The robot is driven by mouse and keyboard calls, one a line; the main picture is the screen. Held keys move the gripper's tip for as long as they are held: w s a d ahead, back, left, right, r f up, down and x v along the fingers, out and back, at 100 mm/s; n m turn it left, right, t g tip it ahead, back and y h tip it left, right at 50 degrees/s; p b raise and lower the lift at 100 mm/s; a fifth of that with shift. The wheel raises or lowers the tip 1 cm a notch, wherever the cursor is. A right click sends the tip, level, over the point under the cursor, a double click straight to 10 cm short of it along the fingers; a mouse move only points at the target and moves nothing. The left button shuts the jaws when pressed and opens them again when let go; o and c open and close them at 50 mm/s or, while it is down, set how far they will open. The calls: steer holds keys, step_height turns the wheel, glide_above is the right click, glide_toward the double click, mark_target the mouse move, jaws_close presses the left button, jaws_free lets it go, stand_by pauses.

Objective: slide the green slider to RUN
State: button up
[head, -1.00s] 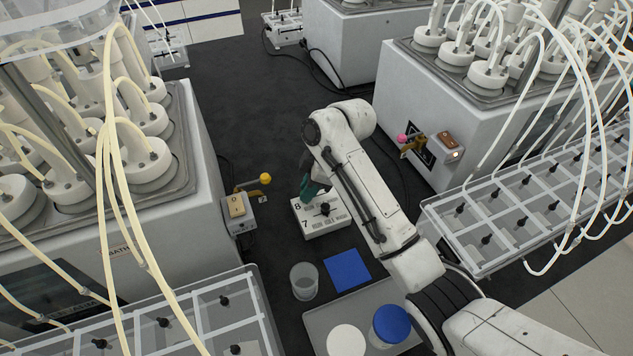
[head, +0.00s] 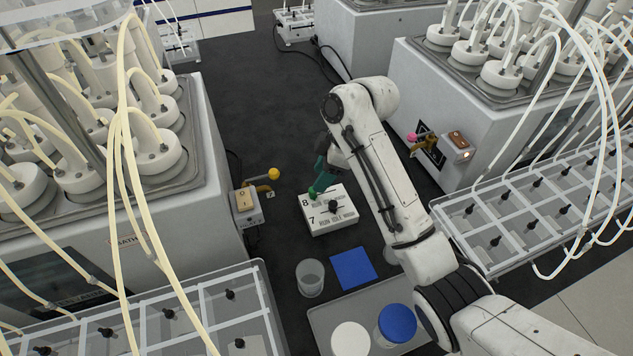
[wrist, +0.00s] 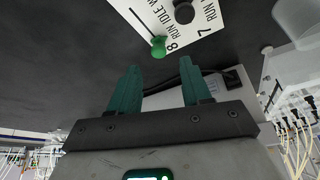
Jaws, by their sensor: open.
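The white slider box (head: 335,222) stands on the dark surface, with rows marked 8 and 7 and RUN, IDLE, WASH lettering. The green slider (head: 313,192) is in row 8, near the 8 at the RUN end of its slot. In the wrist view the green knob (wrist: 158,46) shows just past my fingertips, lined up with the gap between them and apart from them. My gripper (wrist: 160,70) is open and empty, with teal fingers. In the head view my gripper (head: 320,167) is at the box's back left, behind the green knob; the arm partly covers that area.
A black knob (head: 333,207) stands in row 7, near IDLE. In front are a clear beaker (head: 310,278), a blue square (head: 354,268) and a grey tray (head: 330,318) with lidded containers. A yellow-knobbed lever (head: 273,174) is at left. Reactors flank both sides.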

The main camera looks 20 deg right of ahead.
steer(key=p+v, duration=0.1)
steer(key=v, duration=0.5)
steer(key=shift+r, duration=0.2)
